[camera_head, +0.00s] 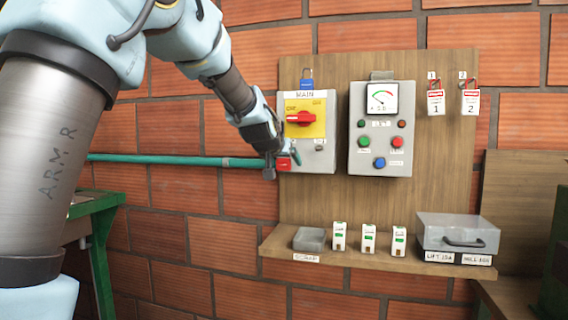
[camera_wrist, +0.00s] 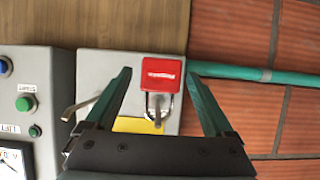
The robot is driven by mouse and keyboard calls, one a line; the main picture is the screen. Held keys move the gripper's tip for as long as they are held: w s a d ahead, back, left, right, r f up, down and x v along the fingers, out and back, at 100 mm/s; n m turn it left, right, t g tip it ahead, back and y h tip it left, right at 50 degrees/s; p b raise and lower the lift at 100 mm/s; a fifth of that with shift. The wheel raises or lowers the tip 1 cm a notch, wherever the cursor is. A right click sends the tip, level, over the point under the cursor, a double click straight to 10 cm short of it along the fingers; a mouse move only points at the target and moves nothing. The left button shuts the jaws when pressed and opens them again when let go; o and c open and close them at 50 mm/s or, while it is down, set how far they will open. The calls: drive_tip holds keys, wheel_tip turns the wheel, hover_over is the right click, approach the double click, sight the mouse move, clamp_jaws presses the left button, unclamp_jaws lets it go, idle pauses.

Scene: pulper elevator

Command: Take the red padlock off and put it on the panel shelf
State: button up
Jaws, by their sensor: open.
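The red padlock (camera_head: 284,164) hangs at the lower left of the grey MAIN switch box (camera_head: 320,157). The wrist view shows its red body (camera_wrist: 163,73) and metal shackle, partly in front of a yellow patch. My gripper (camera_head: 282,164) is open at the padlock. In the wrist view the fingers (camera_wrist: 160,88) lie on either side of it, with gaps to both sides; I cannot tell the depth between them. The wooden panel shelf (camera_head: 345,259) runs along the bottom of the board, below the boxes.
The shelf holds a small grey tray (camera_head: 309,239), three white breakers (camera_head: 369,240) and a lidded box (camera_head: 458,233) with a handle. A control box (camera_head: 381,160) stands right of the switch box. Tags (camera_head: 436,101) hang at upper right. A green pipe (camera_head: 170,160) runs along the brick wall.

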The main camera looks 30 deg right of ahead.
drive_tip(key=shift+c, duration=0.2)
clamp_jaws()
idle(0.4)
